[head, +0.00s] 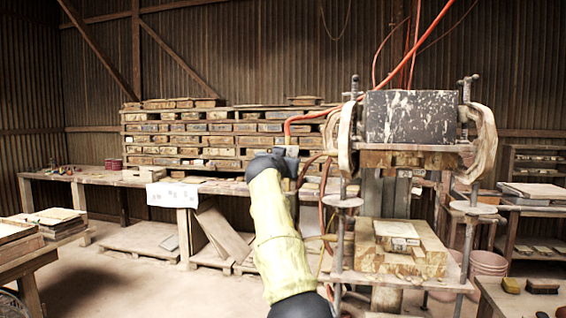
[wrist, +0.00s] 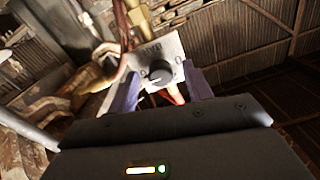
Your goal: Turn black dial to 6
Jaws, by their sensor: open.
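The black dial (wrist: 159,72) is a round knob on a pale grey panel (wrist: 172,47) in the wrist view. My gripper (wrist: 162,76) is open, with one purple finger on each side of the dial. I cannot tell whether the fingers touch it. In the head view my gripper (head: 278,158) is at the end of my yellow-sleeved arm, near the left side of the press. The dial is hidden there.
The tile press (head: 410,118) stands right of my arm, with posts and stacked blocks. Orange and red hoses (head: 312,117) hang near my gripper. A long workbench (head: 105,178) with stacked wooden trays (head: 190,140) runs behind.

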